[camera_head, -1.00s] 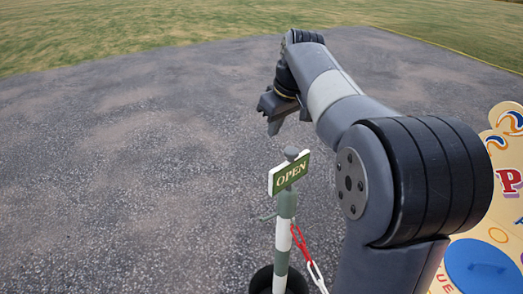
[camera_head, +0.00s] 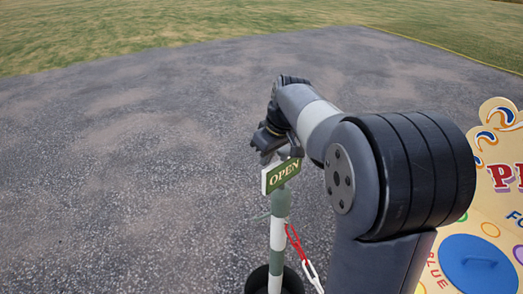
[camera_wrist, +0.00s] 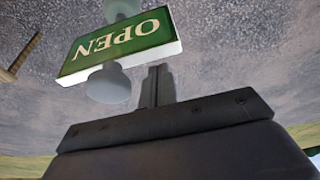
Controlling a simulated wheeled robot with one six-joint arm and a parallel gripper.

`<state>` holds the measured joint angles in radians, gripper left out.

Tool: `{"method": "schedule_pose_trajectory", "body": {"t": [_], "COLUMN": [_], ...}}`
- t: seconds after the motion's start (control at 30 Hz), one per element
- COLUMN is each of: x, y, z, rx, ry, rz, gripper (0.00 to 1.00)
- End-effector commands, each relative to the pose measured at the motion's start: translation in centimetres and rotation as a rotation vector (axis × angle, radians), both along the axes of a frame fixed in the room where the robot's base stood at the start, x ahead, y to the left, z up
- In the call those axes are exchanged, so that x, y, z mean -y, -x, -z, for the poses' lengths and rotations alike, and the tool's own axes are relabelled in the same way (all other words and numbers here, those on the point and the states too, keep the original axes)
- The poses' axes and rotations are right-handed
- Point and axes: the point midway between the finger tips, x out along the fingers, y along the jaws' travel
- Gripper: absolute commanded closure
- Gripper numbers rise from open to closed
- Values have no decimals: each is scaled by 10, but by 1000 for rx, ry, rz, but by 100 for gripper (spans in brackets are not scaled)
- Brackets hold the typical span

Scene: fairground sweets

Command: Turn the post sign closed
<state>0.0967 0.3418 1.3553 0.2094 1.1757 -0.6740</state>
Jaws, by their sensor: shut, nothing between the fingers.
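The post sign (camera_head: 281,176) is a small green board with white edges on top of a green and white post (camera_head: 278,233). Its face toward the head camera reads OPEN. In the wrist view the sign (camera_wrist: 122,45) appears upside down, also reading OPEN, with the post's pale round knob (camera_wrist: 108,84) beside it. My gripper (camera_head: 268,152) is just above and behind the sign in the head view, partly hiding the knob. In the wrist view my gripper's fingers (camera_wrist: 158,82) are together, close beside the knob and sign, with nothing between them. Whether they touch is unclear.
A red and white chain (camera_head: 297,246) hangs from the post to the lower right. A dark base (camera_head: 262,279) holds the post. A cream painted board (camera_head: 489,225) with a blue disc stands at the right. The tarmac (camera_head: 120,180) to the left is clear.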

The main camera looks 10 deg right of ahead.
Motion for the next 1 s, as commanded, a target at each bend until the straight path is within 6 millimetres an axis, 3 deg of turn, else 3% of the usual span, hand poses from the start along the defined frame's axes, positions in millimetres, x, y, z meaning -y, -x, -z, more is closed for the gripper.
{"method": "schedule_pose_trajectory", "body": {"t": [1.0], "x": [2], "y": [7], "z": [0], "rx": [0], "ry": [0], "rz": [-97], "gripper": [100]}}
